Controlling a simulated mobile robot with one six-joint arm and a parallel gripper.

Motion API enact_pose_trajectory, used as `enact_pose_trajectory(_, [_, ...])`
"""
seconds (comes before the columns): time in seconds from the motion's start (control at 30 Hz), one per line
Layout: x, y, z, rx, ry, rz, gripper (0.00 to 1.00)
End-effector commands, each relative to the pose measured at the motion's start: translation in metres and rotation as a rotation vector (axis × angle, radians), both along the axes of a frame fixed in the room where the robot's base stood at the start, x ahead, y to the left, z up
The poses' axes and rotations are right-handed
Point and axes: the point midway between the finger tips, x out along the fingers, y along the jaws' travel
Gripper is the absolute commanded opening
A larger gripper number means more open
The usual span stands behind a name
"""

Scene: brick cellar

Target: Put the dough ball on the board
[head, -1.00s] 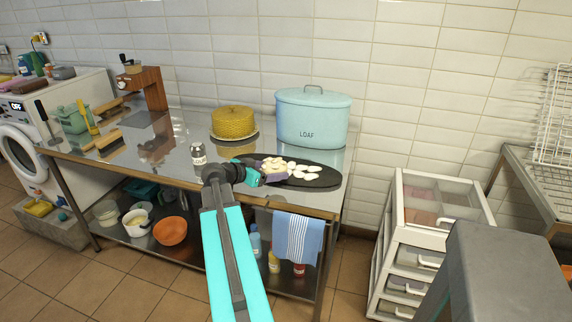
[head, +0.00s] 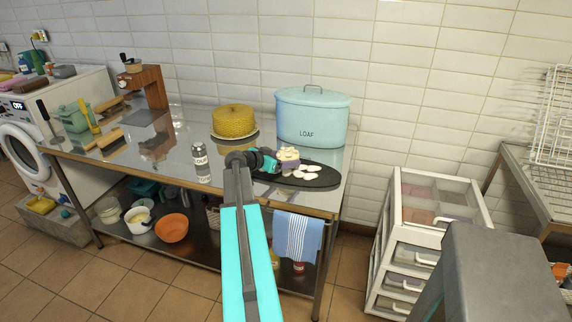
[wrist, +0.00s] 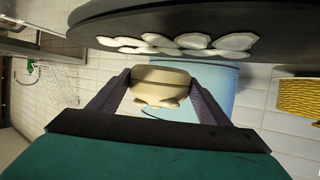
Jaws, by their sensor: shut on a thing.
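My gripper (head: 274,160) is over the left part of the dark oval board (head: 322,182) in the head view. In the wrist view my gripper (wrist: 157,88) is shut on the pale dough ball (wrist: 160,80), which sits between its two dark fingers. In the head view the dough ball shows as a pale lump at the gripper's tip (head: 288,151). The board (wrist: 270,30) runs across the top of the wrist view, apart from the ball. Several flat white pieces (head: 307,172) lie on the board.
A blue loaf bin (head: 312,120) stands behind the board. A yellow cake-like thing (head: 234,120) stands to its left, and a labelled can (head: 200,160) stands near the table's front. A striped cloth (head: 298,237) hangs at the front edge. The board's right end is clear.

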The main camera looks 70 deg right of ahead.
Motion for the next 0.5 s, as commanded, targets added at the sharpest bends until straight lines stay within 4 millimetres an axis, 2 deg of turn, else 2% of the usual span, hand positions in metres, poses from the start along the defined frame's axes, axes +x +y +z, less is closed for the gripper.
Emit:
enact_pose_trajectory(0.27, [0.000,-0.001,0.001,-0.001,0.002,0.000,0.36])
enact_pose_trajectory(0.5, [-0.001,-0.014,-0.004,0.001,0.003,0.001,0.36])
